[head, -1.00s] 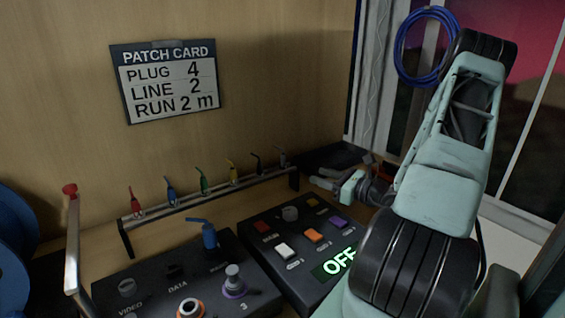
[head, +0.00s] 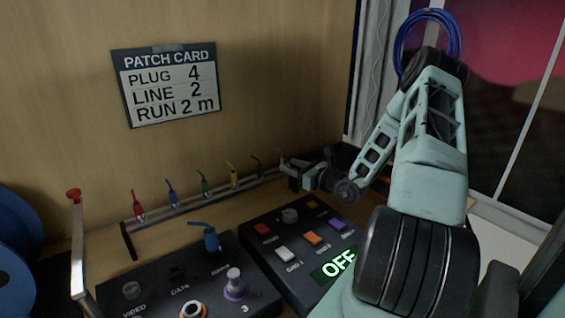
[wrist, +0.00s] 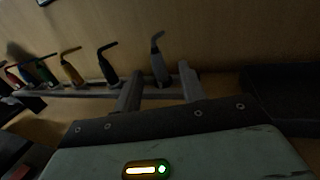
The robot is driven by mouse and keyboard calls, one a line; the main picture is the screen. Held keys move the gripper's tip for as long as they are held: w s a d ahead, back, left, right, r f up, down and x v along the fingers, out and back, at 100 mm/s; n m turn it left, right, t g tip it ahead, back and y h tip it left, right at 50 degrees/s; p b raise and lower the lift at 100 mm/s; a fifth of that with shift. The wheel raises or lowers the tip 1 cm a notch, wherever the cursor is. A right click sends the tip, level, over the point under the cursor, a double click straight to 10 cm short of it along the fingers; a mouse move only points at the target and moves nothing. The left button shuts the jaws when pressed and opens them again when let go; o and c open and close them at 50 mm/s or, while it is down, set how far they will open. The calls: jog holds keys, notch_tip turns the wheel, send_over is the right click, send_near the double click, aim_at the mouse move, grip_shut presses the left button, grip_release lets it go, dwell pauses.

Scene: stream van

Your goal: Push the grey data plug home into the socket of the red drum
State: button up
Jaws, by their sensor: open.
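The grey data plug (wrist: 158,62) stands upright at the right end of a rack of coloured plugs. In the wrist view it is between the two fingers of my gripper (wrist: 159,82), which are apart on either side of it; I cannot tell whether they touch it. In the head view the grey plug (head: 281,155) shows beside my gripper (head: 284,167), partly hidden by it. The red drum and its socket are not in view.
The rack (head: 190,205) also holds red, blue, green, yellow and black plugs. A socket panel (head: 150,292) and a button panel (head: 290,240) reading OFF lie in front. A blue drum (head: 14,270) and a red-knobbed post (head: 76,240) stand left.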

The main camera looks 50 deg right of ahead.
aim_at(285, 162)
jog(key=w, duration=0.4)
jog(key=shift+w+a+p, duration=0.1)
jog(key=shift+p, duration=0.25)
grip_shut()
jog(key=shift+r, duration=0.1)
